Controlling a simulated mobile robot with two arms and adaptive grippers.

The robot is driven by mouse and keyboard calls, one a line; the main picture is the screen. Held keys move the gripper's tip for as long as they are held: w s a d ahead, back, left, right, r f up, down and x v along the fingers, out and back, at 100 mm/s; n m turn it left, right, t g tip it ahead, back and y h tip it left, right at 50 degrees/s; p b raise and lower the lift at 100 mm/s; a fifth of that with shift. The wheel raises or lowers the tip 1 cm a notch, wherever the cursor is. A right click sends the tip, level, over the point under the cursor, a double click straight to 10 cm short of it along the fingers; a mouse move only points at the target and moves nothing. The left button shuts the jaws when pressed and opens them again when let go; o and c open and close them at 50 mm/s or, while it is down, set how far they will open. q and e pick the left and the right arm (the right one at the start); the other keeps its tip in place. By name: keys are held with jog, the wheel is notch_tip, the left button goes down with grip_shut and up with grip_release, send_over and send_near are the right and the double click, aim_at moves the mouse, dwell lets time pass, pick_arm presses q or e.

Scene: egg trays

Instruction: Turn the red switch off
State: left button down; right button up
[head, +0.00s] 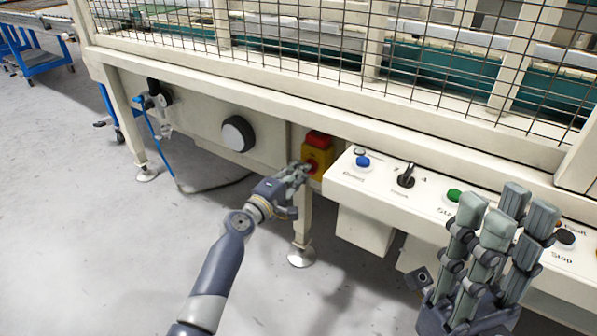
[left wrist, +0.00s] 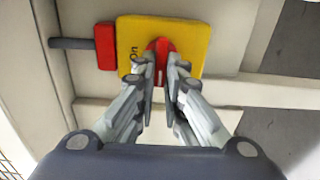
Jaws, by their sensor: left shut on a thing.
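The red switch (head: 312,167) sits on a yellow plate (head: 318,153) fixed to the cream machine frame, at the middle of the head view. In the left wrist view the red switch (left wrist: 160,47) stands upright on the yellow plate (left wrist: 190,36), with the word "On" beside it. My left gripper (head: 301,170) reaches the switch, and in the wrist view its fingers (left wrist: 160,70) are on both sides of the red handle, shut on it. The fingers cover part of the handle. My right gripper (head: 510,215) is raised at the lower right, fingers spread and empty.
A red block (head: 320,139) is above the yellow plate. A control panel (head: 385,176) with a blue button (head: 362,161), a black knob (head: 406,175) and a green button (head: 453,195) lies to the right. A round grey dial (head: 238,133) is to the left. Wire mesh is above.

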pick_arm(q)
jog(key=shift+f, duration=0.1)
jog(key=c, duration=1.7)
grip_release()
jog(key=shift+s+a, duration=0.1)
jog(key=v, duration=1.1)
jog(key=shift+s+a, duration=0.2)
jog(key=shift+s, duration=0.15)
